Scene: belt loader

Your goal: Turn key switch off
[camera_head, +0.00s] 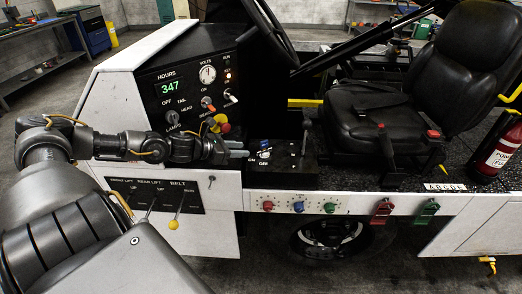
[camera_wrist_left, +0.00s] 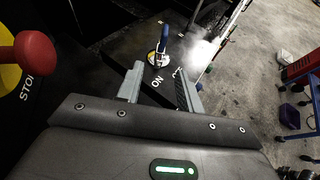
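The key switch (camera_wrist_left: 162,48) shows in the left wrist view as a blue-handled key in a round plate on a black panel, with an ON label below it. In the head view the key switch (camera_head: 264,154) is small, on the black console just right of my left gripper (camera_head: 240,153). In the left wrist view my left gripper (camera_wrist_left: 157,72) is open, its two grey fingers apart with nothing between them. The key lies ahead of the fingertips and looks apart from them. My right gripper is not in view.
A red stop button (camera_wrist_left: 30,50) on a yellow plate stands at the left in the wrist view. A black lever (camera_head: 305,132) rises right of the key. The gauge panel (camera_head: 195,85) is above my left gripper, and the seat (camera_head: 375,115) is to the right.

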